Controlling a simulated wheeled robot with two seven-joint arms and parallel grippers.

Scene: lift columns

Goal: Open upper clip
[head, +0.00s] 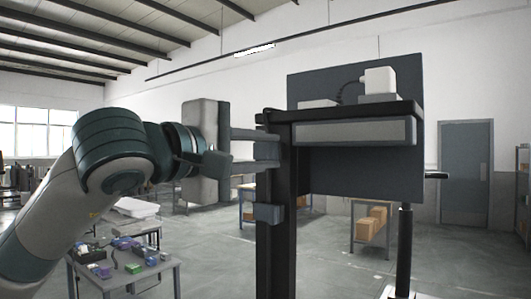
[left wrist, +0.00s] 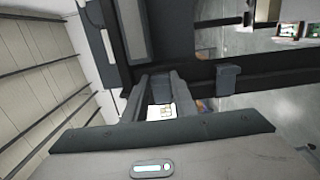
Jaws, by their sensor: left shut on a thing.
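A black lift column (head: 278,220) stands upright in the head view; it crosses the left wrist view (left wrist: 273,75) sideways. My left gripper (head: 268,150) reaches its upper part from the left, its two fingers one above the other. In the left wrist view the fingertips (left wrist: 160,82) meet the column's edge. A grey-blue lower clip (head: 268,213) sits on the column below the fingers; it also shows in the left wrist view (left wrist: 228,76). My right gripper is not in view.
The column carries a dark top (head: 345,112) with a grey drawer front (head: 355,131), a white device (head: 379,81) and a dark back panel (head: 330,85). A second column (head: 405,250) stands at right. A table (head: 160,262) with small coloured items is at lower left.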

